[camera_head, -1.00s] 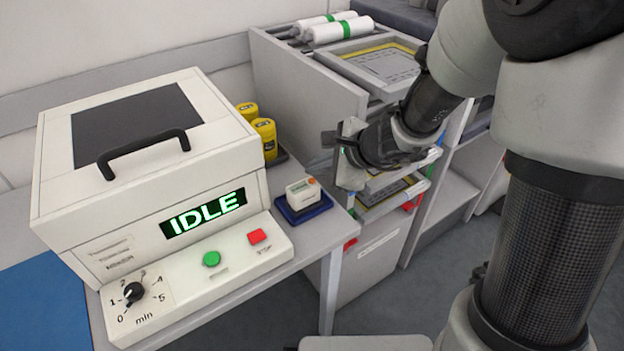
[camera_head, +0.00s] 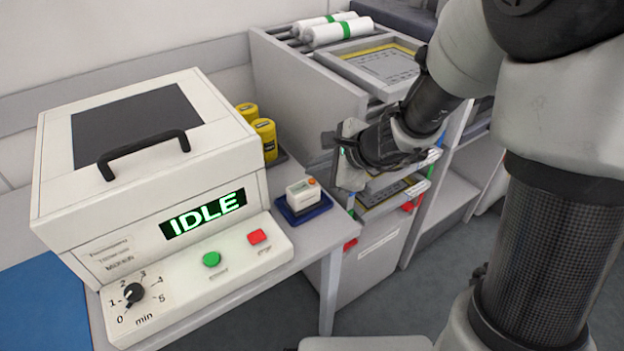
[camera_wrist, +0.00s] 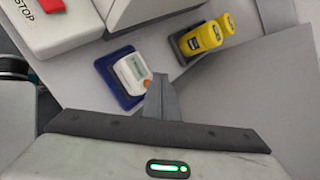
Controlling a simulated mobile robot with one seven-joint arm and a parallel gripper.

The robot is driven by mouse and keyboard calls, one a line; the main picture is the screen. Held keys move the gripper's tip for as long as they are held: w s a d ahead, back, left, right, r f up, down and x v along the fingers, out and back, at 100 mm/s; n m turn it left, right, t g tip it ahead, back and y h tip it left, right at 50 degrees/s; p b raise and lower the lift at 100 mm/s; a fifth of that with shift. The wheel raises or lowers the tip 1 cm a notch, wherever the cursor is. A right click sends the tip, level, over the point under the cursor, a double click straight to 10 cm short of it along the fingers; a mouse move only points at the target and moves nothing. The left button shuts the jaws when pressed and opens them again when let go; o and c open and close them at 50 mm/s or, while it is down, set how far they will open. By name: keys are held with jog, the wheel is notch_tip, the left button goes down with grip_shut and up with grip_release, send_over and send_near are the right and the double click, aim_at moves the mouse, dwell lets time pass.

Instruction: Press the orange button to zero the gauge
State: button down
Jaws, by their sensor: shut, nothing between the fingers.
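The gauge is a small white box (camera_head: 301,196) on a dark blue pad (camera_head: 290,215) at the table's right edge. Its orange button (camera_head: 312,181) is on the top at the right end. In the wrist view the gauge (camera_wrist: 128,72) shows its display, and the pad (camera_wrist: 108,70) lies under it. My gripper (camera_wrist: 162,80) is shut and empty. Its fingertips appear beside the gauge's right end and cover part of it. In the head view my gripper (camera_head: 345,155) is right of the gauge and above it, apart from it.
A white machine (camera_head: 150,170) reading IDLE, with green (camera_head: 211,259) and red (camera_head: 257,236) buttons and a dial (camera_head: 134,292), stands left of the gauge. Yellow containers (camera_head: 264,138) stand behind it. A grey shelf trolley (camera_head: 300,90) is at the back right.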

aim_at(316, 185)
jog(key=shift+f, duration=0.15)
dwell(0.4)
jog(key=shift+f+b, duration=0.3)
jog(key=shift+b, duration=0.3)
jog(key=shift+f+b, duration=0.35)
jog(key=shift+b, duration=0.15)
dwell(0.4)
jog(key=shift+r, duration=0.1)
jog(key=shift+r+p, duration=0.65)
jog(key=shift+r, duration=0.05)
notch_tip(316, 185, up, 5)
jog(key=p, duration=0.4)
dwell(0.8)
